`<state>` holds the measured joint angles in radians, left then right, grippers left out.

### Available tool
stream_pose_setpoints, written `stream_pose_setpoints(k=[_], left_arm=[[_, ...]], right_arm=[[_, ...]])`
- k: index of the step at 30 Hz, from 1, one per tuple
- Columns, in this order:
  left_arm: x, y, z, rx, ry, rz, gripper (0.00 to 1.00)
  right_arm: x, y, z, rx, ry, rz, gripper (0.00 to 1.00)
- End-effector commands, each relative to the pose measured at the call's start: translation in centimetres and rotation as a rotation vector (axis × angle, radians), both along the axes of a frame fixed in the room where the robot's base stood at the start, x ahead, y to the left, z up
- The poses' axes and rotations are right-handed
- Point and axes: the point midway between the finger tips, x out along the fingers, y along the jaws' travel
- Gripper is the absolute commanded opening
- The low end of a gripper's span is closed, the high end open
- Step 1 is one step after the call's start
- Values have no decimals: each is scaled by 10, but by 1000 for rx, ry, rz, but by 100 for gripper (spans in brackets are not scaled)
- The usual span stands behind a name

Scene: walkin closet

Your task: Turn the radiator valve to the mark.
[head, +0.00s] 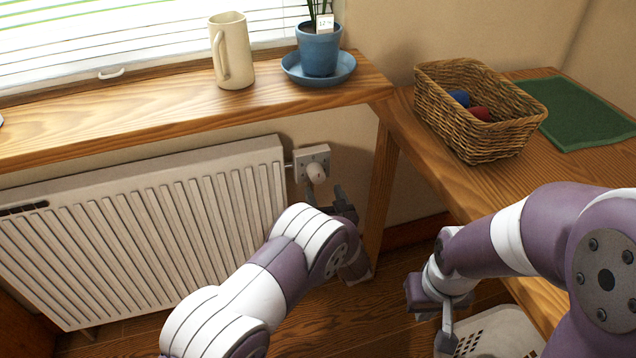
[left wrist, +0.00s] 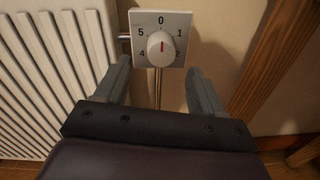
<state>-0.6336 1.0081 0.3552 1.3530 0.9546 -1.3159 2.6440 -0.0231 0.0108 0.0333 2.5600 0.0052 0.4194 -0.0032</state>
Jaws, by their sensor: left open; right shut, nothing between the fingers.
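The radiator valve has a round white knob (left wrist: 161,47) on a square plate (left wrist: 178,20) with black numbers. In the left wrist view 0 is at the top, 1 and 5 at the upper sides, 4 at lower left. A red line on the knob stands about upright, in line with 0. In the head view the knob (head: 316,172) is right of the radiator (head: 150,235). My left gripper (left wrist: 160,78) is open, its fingers either side below the knob, with nothing between them; it also shows in the head view (head: 326,195). My right gripper (head: 446,330) is shut and empty at lower right.
A wooden sill (head: 180,117) above the radiator holds a cream jug (head: 236,55) and a blue plant pot (head: 320,52) on a saucer. A wicker basket (head: 470,125) and green mat (head: 585,112) lie on the right counter. A white basket (head: 500,335) is below. A wooden post (head: 380,185) stands right of the valve.

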Motion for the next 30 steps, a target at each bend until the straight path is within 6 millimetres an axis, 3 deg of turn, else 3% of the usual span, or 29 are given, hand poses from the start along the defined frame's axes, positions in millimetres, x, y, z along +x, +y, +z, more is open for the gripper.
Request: stream_pose_setpoints(k=[3,7,18,19,24,30], left_arm=[[27,9,-4,0,0,2,69],[48,14,-3,1,0,0,69],[60,17,0,3,2,-3,69],[60,17,0,3,2,-3,65],[59,16,0,3,2,-3,13],[59,16,-1,10,4,-3,13]], right_arm=[[0,0,-10,0,0,0,0],[0,0,-15,0,0,0,0],[0,0,-15,0,0,0,0],[0,0,-15,0,0,0,0],[0,0,-15,0,0,0,0],[0,0,-16,0,0,0,0]])
